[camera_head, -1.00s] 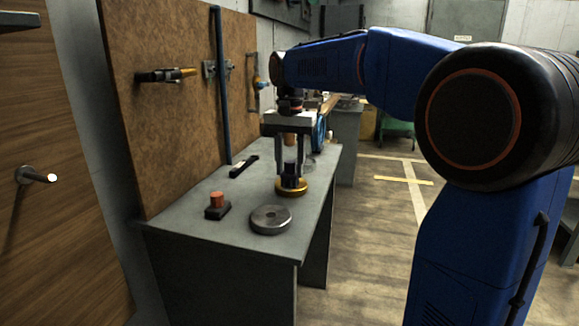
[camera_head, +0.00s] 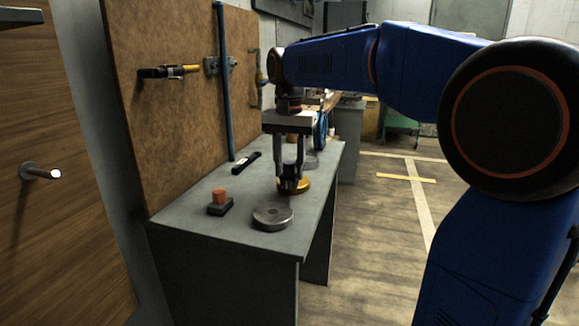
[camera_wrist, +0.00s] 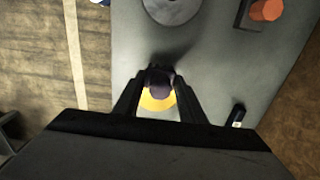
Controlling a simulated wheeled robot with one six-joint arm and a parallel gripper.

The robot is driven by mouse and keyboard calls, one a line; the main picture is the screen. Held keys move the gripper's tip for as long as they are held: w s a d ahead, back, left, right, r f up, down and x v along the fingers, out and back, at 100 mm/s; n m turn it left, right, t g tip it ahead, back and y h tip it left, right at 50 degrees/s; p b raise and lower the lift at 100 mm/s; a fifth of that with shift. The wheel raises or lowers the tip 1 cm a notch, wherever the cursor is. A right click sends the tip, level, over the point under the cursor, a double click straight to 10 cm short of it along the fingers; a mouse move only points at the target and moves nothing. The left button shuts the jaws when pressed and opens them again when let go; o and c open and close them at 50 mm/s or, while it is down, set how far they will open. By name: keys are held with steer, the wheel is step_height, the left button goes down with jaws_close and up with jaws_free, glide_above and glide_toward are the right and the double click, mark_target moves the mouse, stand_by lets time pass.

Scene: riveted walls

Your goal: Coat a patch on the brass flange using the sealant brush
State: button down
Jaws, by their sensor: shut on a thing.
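The brass flange (camera_head: 304,186) is a low yellow disc lying on the grey workbench (camera_head: 190,235). My gripper (camera_head: 290,180) points straight down over it, fingers close above its left part. The gripper is shut on a dark, purplish piece, which I take to be the sealant brush (camera_wrist: 159,87). Its lower end is at the flange. I cannot tell whether it touches the surface. In the wrist view the flange (camera_wrist: 152,103) shows as a yellow crescent, partly hidden by the brush and fingers.
A steel disc (camera_head: 273,217) lies in front of the flange. An orange knob on a black base (camera_head: 219,197) and a black bar with a white label (camera_head: 245,162) are to the left. A brown pegboard (camera_head: 165,120) with hung tools backs the bench. The bench's front left corner is clear.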

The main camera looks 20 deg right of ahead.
steer(key=shift+r, duration=0.1)
steer(key=shift+r, duration=2.9)
